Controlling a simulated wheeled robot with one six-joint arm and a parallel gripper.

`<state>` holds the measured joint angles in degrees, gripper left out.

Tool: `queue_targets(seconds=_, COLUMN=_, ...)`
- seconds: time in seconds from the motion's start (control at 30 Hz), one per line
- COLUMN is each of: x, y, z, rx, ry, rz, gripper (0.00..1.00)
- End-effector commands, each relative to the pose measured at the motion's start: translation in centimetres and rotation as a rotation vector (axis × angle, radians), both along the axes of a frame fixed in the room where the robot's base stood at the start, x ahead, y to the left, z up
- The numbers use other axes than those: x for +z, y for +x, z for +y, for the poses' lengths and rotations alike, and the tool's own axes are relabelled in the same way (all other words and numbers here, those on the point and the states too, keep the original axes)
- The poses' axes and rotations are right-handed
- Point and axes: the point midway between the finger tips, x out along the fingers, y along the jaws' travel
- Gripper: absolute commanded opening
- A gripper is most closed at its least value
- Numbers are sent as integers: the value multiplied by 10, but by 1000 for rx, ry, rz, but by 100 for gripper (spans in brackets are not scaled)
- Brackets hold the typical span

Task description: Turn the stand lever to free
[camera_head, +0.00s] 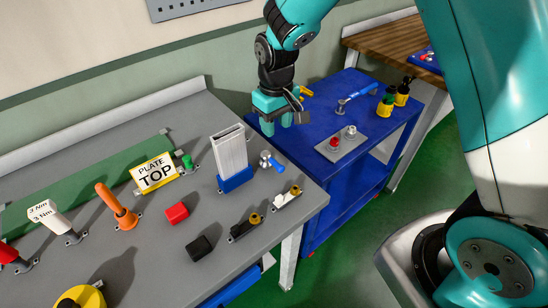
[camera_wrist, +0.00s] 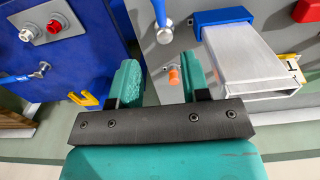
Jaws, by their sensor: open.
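The stand lever (camera_head: 271,160) is a silver hub with a blue handle, on the grey bench beside the blue stand (camera_head: 236,181). The stand holds an upright aluminium profile (camera_head: 229,151). In the head view the lever's handle points toward the lower right. My gripper (camera_head: 279,122) is open and empty, above and behind the lever, near the bench's far right corner. In the wrist view the lever (camera_wrist: 163,30) shows beyond the gap between my open fingers (camera_wrist: 162,78), apart from them. The blue stand (camera_wrist: 224,16) and profile (camera_wrist: 245,62) are to the right there.
The blue cart (camera_head: 312,175) stands right of the bench, carrying a grey plate with red and silver buttons (camera_head: 343,142). Two small clamps (camera_head: 287,197) (camera_head: 244,228), a red block (camera_head: 176,212) and a black block (camera_head: 199,248) are on the bench. A small orange peg (camera_wrist: 174,76) shows between my fingers.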

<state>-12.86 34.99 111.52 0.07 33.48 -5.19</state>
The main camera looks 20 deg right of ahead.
Motion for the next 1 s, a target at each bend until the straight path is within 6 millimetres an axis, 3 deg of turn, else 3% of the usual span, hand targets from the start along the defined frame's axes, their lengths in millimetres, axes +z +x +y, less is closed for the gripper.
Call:
queue_targets(seconds=0.3, x=-72, y=-3, z=-2, rx=-2, ry=-1, rz=8, gripper=43)
queue_targets(seconds=0.5, x=-108, y=-1, z=-2, rx=-2, ry=0, rz=4, gripper=43)
queue_targets(seconds=0.7, x=-126, y=-1, z=-1, rx=-1, ry=0, rz=2, gripper=43)
queue_targets(seconds=1.0, x=-130, y=-1, z=0, rx=1, ry=1, rz=0, gripper=43)
